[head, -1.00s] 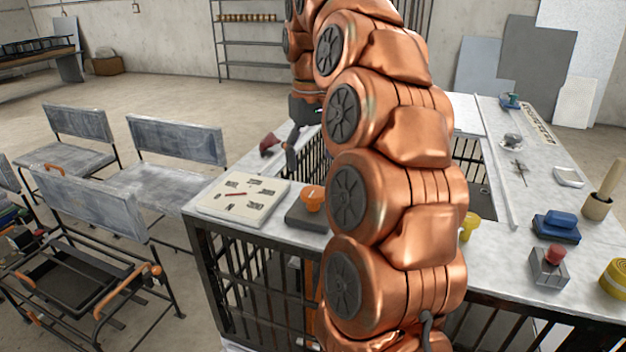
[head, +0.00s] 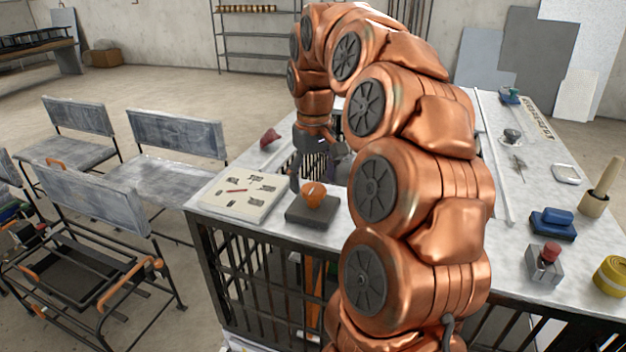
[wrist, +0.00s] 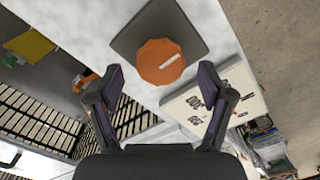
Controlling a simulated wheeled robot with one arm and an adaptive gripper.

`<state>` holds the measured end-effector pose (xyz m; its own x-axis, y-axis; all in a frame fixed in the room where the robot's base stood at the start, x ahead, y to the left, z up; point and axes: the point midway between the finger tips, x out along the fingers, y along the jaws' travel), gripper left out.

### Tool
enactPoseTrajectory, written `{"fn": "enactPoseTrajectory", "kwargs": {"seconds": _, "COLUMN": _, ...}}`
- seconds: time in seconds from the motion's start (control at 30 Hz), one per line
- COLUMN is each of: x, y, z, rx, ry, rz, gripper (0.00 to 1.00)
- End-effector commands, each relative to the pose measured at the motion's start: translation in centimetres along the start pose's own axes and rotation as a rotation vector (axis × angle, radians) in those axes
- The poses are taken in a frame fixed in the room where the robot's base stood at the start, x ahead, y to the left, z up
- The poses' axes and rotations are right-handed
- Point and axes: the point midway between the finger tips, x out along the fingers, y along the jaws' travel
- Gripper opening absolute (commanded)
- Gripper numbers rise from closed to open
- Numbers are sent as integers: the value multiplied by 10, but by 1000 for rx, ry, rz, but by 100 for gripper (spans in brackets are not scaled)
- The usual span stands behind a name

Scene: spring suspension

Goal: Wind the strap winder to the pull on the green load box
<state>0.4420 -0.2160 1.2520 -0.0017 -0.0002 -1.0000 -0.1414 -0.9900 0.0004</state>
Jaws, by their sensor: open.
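The likely strap winder is an orange faceted knob (head: 313,196) with a pale mark on top, on a dark square base (head: 303,216) at the table's near left corner. The knob also shows in the wrist view (wrist: 161,60). A cream dial plate (head: 228,204) with a red pointer lies left of it; the same plate shows in the wrist view (wrist: 190,108). My gripper (head: 312,180) is open and empty, pointing down just behind and above the knob. In the wrist view the knob lies ahead of and between the open fingers (wrist: 161,78), apart from them. I cannot identify the green load box.
A dark red piece (head: 270,138) lies on the left table strip. A blue block (head: 556,226), a red-topped block (head: 547,262) and a yellow roll (head: 612,276) stand at right. Chairs (head: 180,140) stand left.

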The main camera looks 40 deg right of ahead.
Motion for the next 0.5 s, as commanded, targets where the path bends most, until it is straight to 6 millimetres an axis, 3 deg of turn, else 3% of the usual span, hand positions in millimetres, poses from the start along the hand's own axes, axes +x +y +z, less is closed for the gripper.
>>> {"fn": "enactPoseTrajectory", "kwargs": {"seconds": 0.5, "x": 12, "y": 0, "z": 0, "rx": 0, "ry": 2, "rz": 0, "gripper": 80}}
